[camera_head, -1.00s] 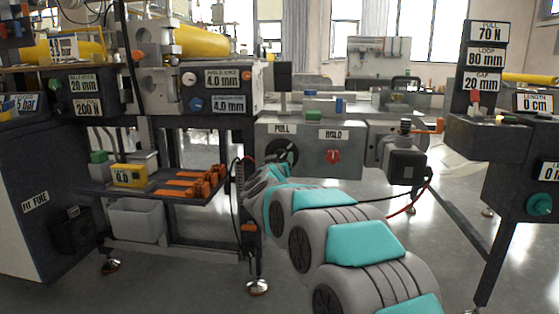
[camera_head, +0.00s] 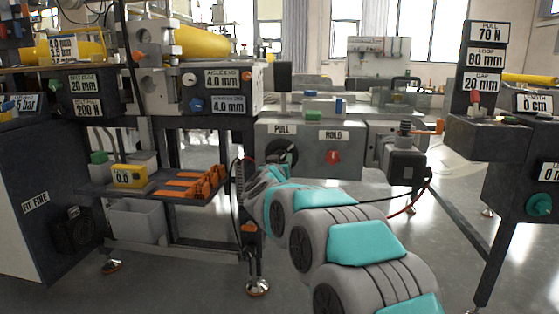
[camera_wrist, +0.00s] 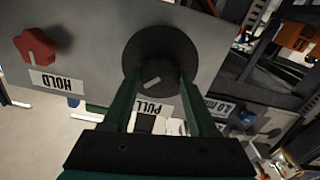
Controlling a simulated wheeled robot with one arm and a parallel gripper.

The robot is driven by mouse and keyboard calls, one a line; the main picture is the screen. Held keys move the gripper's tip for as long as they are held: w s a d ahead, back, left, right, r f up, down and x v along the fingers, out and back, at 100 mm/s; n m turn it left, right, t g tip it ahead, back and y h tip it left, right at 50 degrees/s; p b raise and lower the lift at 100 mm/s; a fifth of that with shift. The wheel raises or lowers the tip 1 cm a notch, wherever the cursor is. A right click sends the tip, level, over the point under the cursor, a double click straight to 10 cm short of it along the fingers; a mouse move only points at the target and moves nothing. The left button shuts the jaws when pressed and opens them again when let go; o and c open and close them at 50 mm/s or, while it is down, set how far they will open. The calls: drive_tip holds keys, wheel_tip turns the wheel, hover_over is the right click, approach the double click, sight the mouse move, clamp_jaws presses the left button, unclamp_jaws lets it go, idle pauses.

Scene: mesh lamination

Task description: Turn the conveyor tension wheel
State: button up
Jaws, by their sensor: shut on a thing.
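The tension wheel is a dark round wheel (camera_wrist: 160,52) on the grey front panel, beside the PULL label. It has a short light mark on its face in the wrist view. The wheel (camera_head: 281,149) also shows in the head view, partly hidden by the end of my arm. My gripper (camera_wrist: 160,78) has its two green fingers on either side of the wheel's hub and is shut on it. The exact finger contact is hard to see in the dark wrist view.
A red knob (camera_head: 333,157) labelled HOLD sits to the right on the same panel (camera_head: 310,168). A dark shelf with orange parts (camera_head: 190,183) stands left of my arm. A motor unit with cables (camera_head: 405,160) is at right. Open floor lies between the machines.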

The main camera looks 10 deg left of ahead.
drive_tip(key=m+b, duration=0.1)
drive_tip(key=m, duration=0.5)
drive_tip(key=m+b, duration=0.1)
drive_tip(key=m, duration=0.4)
drive_tip(key=m+b, duration=0.2)
drive_tip(key=m, duration=0.4)
drive_tip(key=shift+f+m, duration=0.25)
drive_tip(key=shift+m, duration=0.05)
drive_tip(key=shift+d+m+b, duration=0.1)
drive_tip(key=shift+m+b, duration=1.15)
drive_tip(key=shift+m, duration=1.35)
drive_tip(key=o, duration=1.4)
drive_tip(key=shift+r, duration=0.1)
